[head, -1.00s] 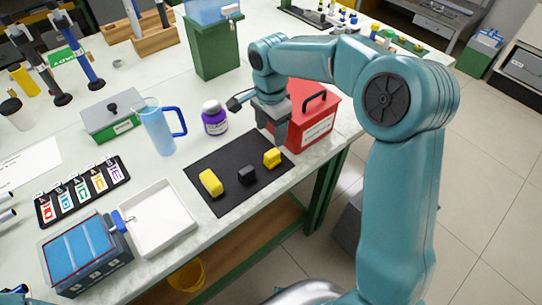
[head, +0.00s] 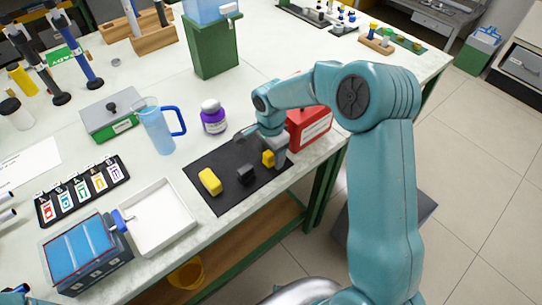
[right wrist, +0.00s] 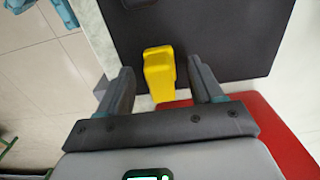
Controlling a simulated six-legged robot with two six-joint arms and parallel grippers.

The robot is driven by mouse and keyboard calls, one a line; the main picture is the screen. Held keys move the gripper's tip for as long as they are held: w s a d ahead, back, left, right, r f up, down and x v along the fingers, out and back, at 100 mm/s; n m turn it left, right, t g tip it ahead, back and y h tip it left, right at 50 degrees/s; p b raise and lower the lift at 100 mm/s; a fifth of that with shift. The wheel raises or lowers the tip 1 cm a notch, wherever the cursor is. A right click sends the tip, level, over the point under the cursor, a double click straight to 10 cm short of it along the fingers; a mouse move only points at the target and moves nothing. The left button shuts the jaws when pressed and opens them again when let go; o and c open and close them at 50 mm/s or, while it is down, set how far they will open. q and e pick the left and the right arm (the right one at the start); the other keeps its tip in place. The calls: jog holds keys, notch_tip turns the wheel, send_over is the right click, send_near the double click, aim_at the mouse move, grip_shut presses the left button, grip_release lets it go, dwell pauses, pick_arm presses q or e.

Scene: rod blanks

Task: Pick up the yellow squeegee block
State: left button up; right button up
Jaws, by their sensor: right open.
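Two yellow blocks lie on a black mat (head: 222,205): a longer rounded one (head: 209,181) at the left and a smaller one (head: 268,158) at the right. The frames do not label which is the squeegee block. My right gripper (head: 273,150) is at the smaller one and partly hides it in the head view. In the right wrist view, this yellow block (right wrist: 160,78) stands between the two open fingers (right wrist: 161,72), with a gap on each side. My left gripper is not seen.
A black block (head: 246,174) lies between the yellow ones. A red box (head: 312,128) stands close behind my right gripper, by the table edge. A purple-white jar (head: 213,118), a blue jug (head: 157,130) and a white tray (head: 160,240) stand around the mat.

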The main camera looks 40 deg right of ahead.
jog(key=c, duration=1.1)
jog(key=shift+c, duration=0.2)
notch_tip(320, 180, up, 20)
